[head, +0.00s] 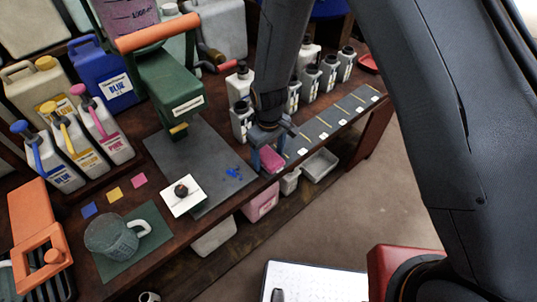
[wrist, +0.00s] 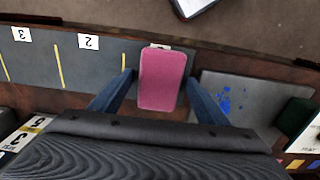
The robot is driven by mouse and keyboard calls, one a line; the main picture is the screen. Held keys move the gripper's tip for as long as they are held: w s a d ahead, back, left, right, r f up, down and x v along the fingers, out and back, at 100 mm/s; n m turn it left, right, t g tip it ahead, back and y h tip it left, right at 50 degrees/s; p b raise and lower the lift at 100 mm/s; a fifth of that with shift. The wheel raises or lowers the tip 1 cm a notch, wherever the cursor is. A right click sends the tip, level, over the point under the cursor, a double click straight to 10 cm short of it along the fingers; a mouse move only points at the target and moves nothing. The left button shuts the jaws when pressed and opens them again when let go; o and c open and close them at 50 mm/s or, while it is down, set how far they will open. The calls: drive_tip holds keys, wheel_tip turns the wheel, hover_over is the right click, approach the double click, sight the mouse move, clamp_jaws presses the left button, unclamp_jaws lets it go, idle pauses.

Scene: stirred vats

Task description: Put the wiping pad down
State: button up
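The wiping pad, a pink block (head: 271,158), is at the workbench's front edge, between the dark numbered strip and the grey plate. In the wrist view the pad (wrist: 163,80) sits between my two fingers, with a visible gap on each side. My gripper (head: 268,148) is open around it, and it also shows in the wrist view (wrist: 162,98). The pad appears to rest on the bench by itself, partly covering a white number label. Its underside is hidden.
Blue spots (head: 235,173) mark the grey plate (head: 205,160) under the green machine (head: 168,85). The numbered strip (head: 335,120) runs right, with several white bottles (head: 310,78) behind it. A glass jug (head: 112,237) stands front left. A lower shelf holds bins.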

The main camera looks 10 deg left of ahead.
sight(269, 157)
drive_tip(key=shift+r, duration=0.1)
wheel_tip(269, 157, up, 12)
drive_tip(key=b, duration=0.3)
idle(0.5)
drive_tip(key=s+d+r+m, duration=0.2)
drive_tip(key=s+d+m, duration=0.1)
drive_tip(key=d, duration=0.6)
drive_tip(key=s+d+r+m, duration=0.3)
drive_tip(key=d, duration=0.6)
drive_tip(key=s+d+r+m+t, duration=0.1)
drive_tip(key=s+d+r+m, duration=0.2)
drive_tip(key=d, duration=0.7)
drive_tip(key=shift+r+m, duration=0.25)
drive_tip(key=shift+m, duration=0.25)
drive_tip(key=shift+o, duration=0.5)
